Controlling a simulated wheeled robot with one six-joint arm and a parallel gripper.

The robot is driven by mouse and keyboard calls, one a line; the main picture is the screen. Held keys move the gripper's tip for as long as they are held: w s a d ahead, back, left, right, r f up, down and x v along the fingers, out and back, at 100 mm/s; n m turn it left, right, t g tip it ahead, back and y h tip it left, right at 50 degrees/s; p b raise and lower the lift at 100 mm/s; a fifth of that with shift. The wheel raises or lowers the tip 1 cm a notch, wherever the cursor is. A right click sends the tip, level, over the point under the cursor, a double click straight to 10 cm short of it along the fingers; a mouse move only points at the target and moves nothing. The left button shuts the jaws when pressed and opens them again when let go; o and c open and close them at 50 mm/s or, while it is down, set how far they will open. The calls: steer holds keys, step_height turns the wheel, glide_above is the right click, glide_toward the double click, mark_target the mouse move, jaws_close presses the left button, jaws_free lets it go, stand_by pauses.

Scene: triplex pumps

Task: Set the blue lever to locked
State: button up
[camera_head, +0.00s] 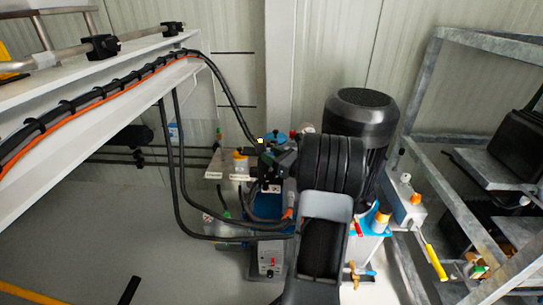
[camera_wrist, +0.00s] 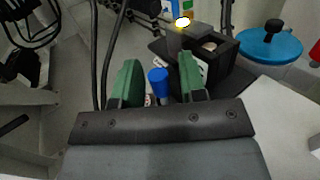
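A blue cylindrical knob (camera_wrist: 158,84), which looks like the end of the blue lever, shows in the wrist view between the two green fingers of my gripper (camera_wrist: 158,70). The fingers are apart, with a gap on each side of the knob. I cannot tell how far in depth the knob lies from the fingertips. The rest of the lever and its locked or unlocked position are hidden. In the head view my gripper (camera_head: 272,160) is at the pump fittings, and my dark arm hides much of that area.
Black hoses (camera_head: 178,165) hang left of my gripper in the head view. A metal frame rack (camera_head: 425,95) stands at right.

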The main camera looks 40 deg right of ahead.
steer(key=shift+o, duration=0.2)
steer(key=shift+w+a, duration=0.1)
steer(key=p+v, duration=0.4)
steer(key=v, duration=0.9)
steer(key=shift+s, duration=0.45)
